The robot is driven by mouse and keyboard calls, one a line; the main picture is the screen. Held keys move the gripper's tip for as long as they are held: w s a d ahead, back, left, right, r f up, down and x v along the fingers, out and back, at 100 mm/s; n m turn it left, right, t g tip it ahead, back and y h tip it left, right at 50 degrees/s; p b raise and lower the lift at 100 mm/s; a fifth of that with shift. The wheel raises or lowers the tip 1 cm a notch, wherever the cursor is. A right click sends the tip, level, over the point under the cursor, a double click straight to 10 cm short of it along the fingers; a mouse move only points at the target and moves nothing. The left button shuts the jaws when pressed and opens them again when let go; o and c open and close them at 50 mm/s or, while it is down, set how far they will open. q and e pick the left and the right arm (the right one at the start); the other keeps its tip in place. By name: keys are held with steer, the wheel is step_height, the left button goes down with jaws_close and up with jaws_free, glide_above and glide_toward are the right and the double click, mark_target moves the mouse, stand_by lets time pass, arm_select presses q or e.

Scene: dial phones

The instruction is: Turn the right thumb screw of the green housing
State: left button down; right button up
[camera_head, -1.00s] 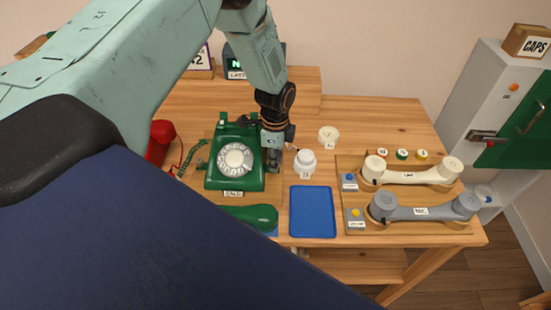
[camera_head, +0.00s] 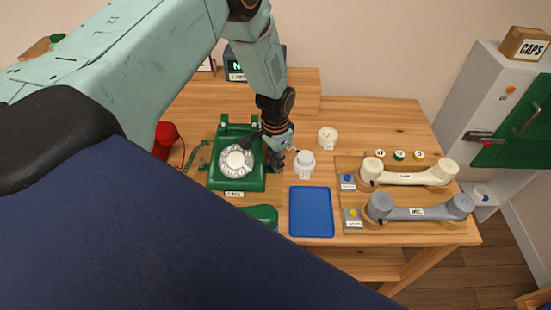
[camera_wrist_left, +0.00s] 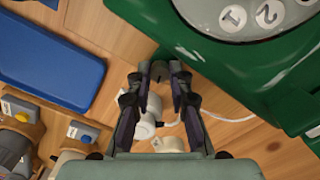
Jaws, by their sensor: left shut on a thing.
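The green housing (camera_head: 252,178) is a dial phone body with a white dial (camera_head: 236,160), standing left of the table's middle. Its green side also shows at the upper right of the left wrist view (camera_wrist_left: 215,65). My left gripper (camera_head: 275,164) is at the housing's right side. In the left wrist view its fingertips (camera_wrist_left: 160,72) are closed around a small dark part beside the green wall, which appears to be the right thumb screw (camera_wrist_left: 160,67). The fingers hide most of this screw. My right gripper is not in view.
A white jar (camera_head: 304,165) stands close to the right of my left gripper. A blue tray (camera_head: 311,212) lies in front of it. The green handset (camera_head: 263,213) is partly hidden by my body. Cream (camera_head: 410,177) and grey (camera_head: 420,212) handsets rest on a wooden board at right.

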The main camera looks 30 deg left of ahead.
arm_select(q)
steer(key=shift+n, duration=0.5)
steer(key=c, duration=1.2)
jaws_free()
